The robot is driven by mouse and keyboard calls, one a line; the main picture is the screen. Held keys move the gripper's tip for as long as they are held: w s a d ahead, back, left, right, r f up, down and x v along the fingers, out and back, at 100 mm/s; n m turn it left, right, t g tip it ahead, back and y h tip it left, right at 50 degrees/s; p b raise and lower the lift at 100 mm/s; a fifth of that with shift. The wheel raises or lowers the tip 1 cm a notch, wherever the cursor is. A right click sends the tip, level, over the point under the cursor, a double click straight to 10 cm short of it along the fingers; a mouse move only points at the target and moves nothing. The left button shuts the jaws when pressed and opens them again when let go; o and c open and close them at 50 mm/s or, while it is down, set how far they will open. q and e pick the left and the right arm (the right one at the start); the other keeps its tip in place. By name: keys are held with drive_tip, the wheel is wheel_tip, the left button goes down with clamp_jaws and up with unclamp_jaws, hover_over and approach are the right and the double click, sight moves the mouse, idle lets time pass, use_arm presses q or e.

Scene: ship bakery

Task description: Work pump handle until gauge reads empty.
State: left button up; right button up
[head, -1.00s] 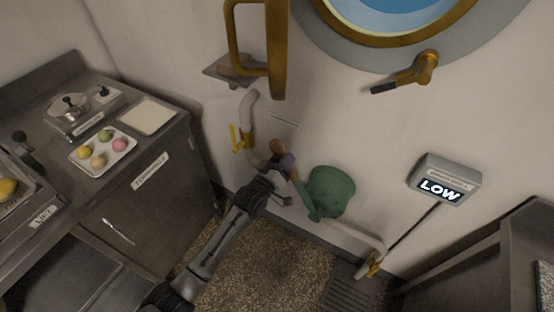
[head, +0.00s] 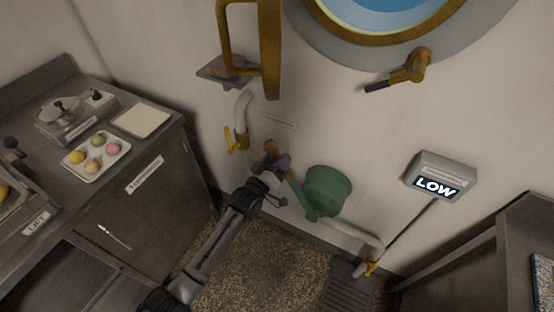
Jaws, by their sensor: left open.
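The green pump (head: 328,190) is fixed low on the wall. Its green handle (head: 299,196) slants up and left toward a brown knob (head: 270,146). My left gripper (head: 275,166) is at the upper part of the handle, close below the knob. Its jaws are open, and the arm hides part of the handle, so I cannot tell whether they touch it. The grey gauge (head: 438,178) on the wall to the right shows LOW. My right gripper is not in view.
A steel counter (head: 172,127) stands at left with a tray of coloured balls (head: 97,156). A white pipe with a yellow valve (head: 370,262) runs from the pump past a floor grate (head: 346,294). A brass porthole latch (head: 403,72) juts from the wall above.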

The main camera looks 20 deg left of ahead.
use_arm(q)
drive_tip(key=shift+s, duration=0.25)
drive_tip(key=p+v, duration=0.2)
drive_tip(key=v, duration=1.1)
drive_tip(key=shift+p, duration=0.35)
drive_tip(key=shift+s+a+f, duration=0.1)
drive_tip(key=shift+a+f, duration=0.05)
idle(1.0)
